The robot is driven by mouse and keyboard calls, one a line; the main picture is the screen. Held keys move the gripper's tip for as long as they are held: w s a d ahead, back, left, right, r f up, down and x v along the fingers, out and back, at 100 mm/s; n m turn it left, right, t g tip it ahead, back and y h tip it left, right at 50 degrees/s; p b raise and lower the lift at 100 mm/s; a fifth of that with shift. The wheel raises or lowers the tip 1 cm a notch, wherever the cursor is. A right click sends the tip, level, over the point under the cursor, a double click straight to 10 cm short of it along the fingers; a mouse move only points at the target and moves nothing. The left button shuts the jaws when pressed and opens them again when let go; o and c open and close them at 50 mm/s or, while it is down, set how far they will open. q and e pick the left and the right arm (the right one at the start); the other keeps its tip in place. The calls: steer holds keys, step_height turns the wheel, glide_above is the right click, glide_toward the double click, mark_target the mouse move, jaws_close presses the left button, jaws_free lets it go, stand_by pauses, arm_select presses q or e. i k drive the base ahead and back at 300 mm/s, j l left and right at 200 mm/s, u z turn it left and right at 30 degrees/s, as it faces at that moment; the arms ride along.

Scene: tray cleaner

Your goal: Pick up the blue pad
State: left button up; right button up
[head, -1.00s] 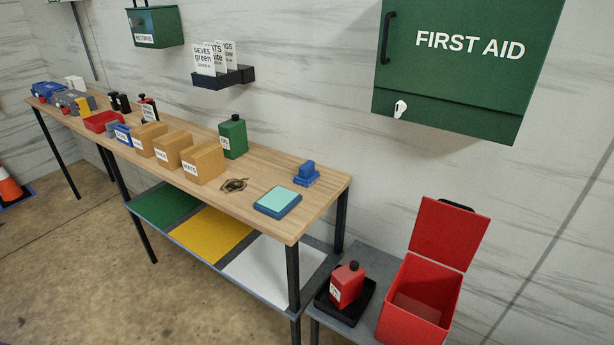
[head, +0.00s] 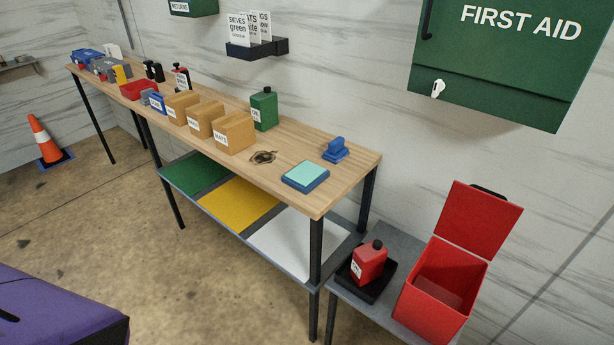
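A small blue block-like pad with a raised grip (head: 335,149) sits on the wooden workbench (head: 340,168) near its right end, toward the wall. In front of it lies a flat square item with a pale teal top and blue sides (head: 306,175). The two are apart. I cannot tell from the picture alone which of them is called the pad. Neither of my grippers shows.
A dark stain-like item (head: 263,157), tan boxes (head: 235,133) and a green can (head: 263,109) stand left on the bench. Lower right are a red can (head: 369,263) and an open red bin (head: 437,290). A purple object (head: 55,310) is at lower left; the floor between is clear.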

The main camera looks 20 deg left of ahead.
mark_target(336, 152)
steer(key=j+z, duration=0.1)
steer(key=z, duration=0.35)
steer(key=j+z, duration=0.15)
steer(key=z, duration=0.25)
steer(key=j+z, duration=0.35)
steer(key=j, duration=0.15)
steer(key=k+j+z, duration=0.15)
steer(key=j+z, duration=0.15)
steer(key=j, duration=0.2)
